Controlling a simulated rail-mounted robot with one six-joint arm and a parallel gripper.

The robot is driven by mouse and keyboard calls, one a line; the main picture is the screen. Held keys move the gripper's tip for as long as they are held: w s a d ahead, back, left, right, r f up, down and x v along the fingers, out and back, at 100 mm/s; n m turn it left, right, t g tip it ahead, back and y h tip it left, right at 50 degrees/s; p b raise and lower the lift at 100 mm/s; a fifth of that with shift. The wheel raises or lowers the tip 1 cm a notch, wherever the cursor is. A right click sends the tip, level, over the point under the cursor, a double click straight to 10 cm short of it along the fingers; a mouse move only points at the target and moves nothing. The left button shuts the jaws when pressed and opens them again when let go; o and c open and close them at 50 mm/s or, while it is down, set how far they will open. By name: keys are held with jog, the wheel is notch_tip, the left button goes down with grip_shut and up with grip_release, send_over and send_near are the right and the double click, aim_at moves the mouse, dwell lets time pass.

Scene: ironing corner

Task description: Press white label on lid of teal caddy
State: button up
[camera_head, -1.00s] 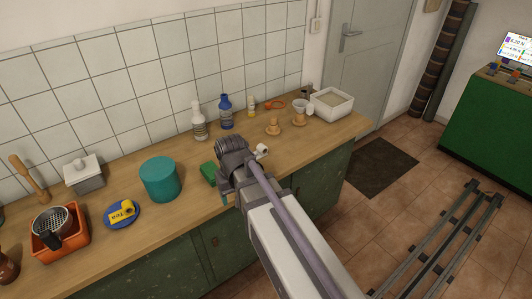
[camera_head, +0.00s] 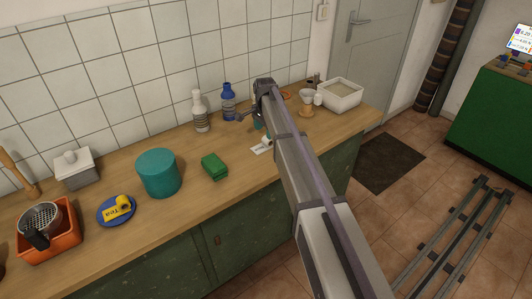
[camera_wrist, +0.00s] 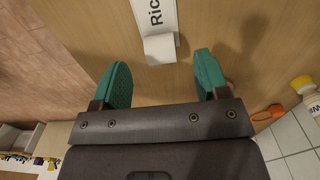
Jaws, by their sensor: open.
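The teal caddy (camera_head: 158,174) is a round drum with a flat teal lid, standing upright left of centre on the counter. The white label (camera_head: 261,149) lies on the counter, partly hidden by my arm. In the wrist view the label (camera_wrist: 156,14) is a white strip with dark letters reading "Ric", with a curled white end (camera_wrist: 160,47) towards my gripper. My gripper (camera_wrist: 162,72) has teal fingers spread apart, with nothing between them. The curled end is just ahead of the fingertips. In the head view my gripper (camera_head: 258,124) is above the counter, behind the label.
A green block (camera_head: 214,166) lies between caddy and label. A white bottle (camera_head: 200,112) and blue bottle (camera_head: 229,102) stand behind. Cups and a white tub (camera_head: 340,96) are at right.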

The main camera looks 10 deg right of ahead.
notch_tip(320, 180, down, 6)
jog(key=b, duration=0.5)
jog(key=shift+d+r, duration=0.15)
jog(key=shift+r, duration=0.3)
jog(key=c, duration=1)
notch_tip(320, 180, up, 10)
jog(key=p, duration=1)
jog(key=shift+r+p, duration=0.2)
jog(key=shift+p, duration=0.1)
